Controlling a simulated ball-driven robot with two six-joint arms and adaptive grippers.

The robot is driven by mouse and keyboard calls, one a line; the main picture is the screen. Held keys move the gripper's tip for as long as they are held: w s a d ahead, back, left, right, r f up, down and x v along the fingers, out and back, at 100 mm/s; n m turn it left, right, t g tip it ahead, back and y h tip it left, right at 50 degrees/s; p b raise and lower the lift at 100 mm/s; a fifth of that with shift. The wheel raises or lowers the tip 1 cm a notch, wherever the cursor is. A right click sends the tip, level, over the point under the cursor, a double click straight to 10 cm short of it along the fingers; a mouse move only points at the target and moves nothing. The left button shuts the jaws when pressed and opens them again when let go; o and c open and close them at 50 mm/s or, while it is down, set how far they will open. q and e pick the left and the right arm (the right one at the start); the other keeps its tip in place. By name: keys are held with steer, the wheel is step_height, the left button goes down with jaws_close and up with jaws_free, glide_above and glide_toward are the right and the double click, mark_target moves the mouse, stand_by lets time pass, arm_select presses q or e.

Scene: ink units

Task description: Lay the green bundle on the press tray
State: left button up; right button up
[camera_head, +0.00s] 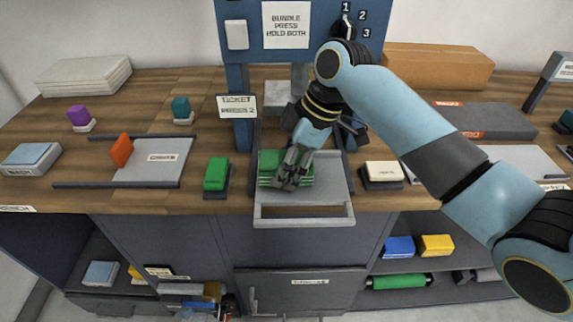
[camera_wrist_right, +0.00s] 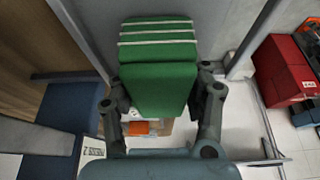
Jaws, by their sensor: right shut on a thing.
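The green bundle (camera_head: 268,165) is a stack of green pieces with pale bands, lying over the grey press tray (camera_head: 330,180) at its left side. Whether it rests on the tray or hangs just above it, I cannot tell. My right gripper (camera_head: 290,180) reaches down from the right and is shut on the bundle. In the right wrist view the bundle (camera_wrist_right: 158,60) sits between the fingers of the right gripper (camera_wrist_right: 163,100), with its white bands facing away. My left gripper is not in view.
The blue press frame (camera_head: 238,80) stands behind the tray, with a "TICKET PRESS 2" card (camera_head: 237,106). A green block on a dark base (camera_head: 216,174) is left of the tray, and a cream block (camera_head: 383,173) is right. A cardboard box (camera_head: 440,66) lies behind my arm.

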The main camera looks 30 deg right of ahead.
steer(key=shift+f, duration=0.1)
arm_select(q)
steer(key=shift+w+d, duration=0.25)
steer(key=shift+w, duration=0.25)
arm_select(e)
steer(key=shift+f, duration=0.1)
steer(key=o, duration=1)
steer(key=shift+c, duration=0.2)
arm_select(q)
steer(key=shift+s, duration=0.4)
arm_select(e)
steer(key=o, duration=0.3)
steer(key=v, duration=1.2)
steer(key=shift+s, duration=0.1)
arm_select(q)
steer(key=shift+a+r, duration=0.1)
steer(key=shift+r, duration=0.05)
